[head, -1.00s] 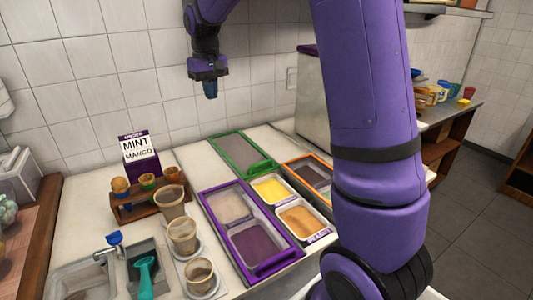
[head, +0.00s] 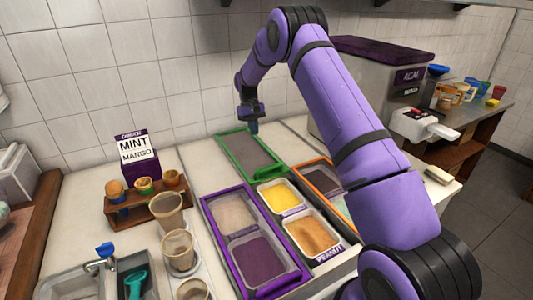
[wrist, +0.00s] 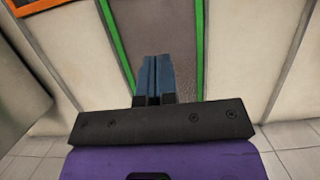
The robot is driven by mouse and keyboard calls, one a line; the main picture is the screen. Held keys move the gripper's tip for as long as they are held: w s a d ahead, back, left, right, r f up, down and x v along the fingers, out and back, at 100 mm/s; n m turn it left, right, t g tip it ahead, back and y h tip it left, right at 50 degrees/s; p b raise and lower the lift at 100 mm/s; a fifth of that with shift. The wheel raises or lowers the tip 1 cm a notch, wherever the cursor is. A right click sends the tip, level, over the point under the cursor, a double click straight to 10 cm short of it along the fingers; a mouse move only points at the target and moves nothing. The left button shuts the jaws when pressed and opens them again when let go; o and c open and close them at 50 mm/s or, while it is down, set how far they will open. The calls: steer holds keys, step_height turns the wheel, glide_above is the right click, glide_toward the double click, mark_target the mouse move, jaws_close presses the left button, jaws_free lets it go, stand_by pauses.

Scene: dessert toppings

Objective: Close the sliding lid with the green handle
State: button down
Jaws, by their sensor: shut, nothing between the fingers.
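My gripper (head: 254,128) is at the far right corner of the green frame, pointing down. In the wrist view its blue fingers (wrist: 154,75) are together with nothing between them. Whether the fingertips touch the lid cannot be told.
A purple-framed lid (head: 265,290) and an orange-framed one (head: 305,163) are nearby, with yellow (head: 281,197) and brown (head: 312,235) topping tubs between. A wooden cone rack (head: 150,209) and cups stand left. A grey machine (head: 345,85) stands right of my gripper.

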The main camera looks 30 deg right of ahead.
glide_above(258, 166)
step_height(258, 166, down, 9)
steer(key=shift+s+a+r, duration=0.1)
steer(key=shift+s, duration=0.05)
steer(key=s, duration=0.1)
steer(key=s+f, duration=0.1)
steer(key=s, duration=0.1)
steer(key=shift+s+f, duration=0.15)
steer(key=shift+s, duration=0.4)
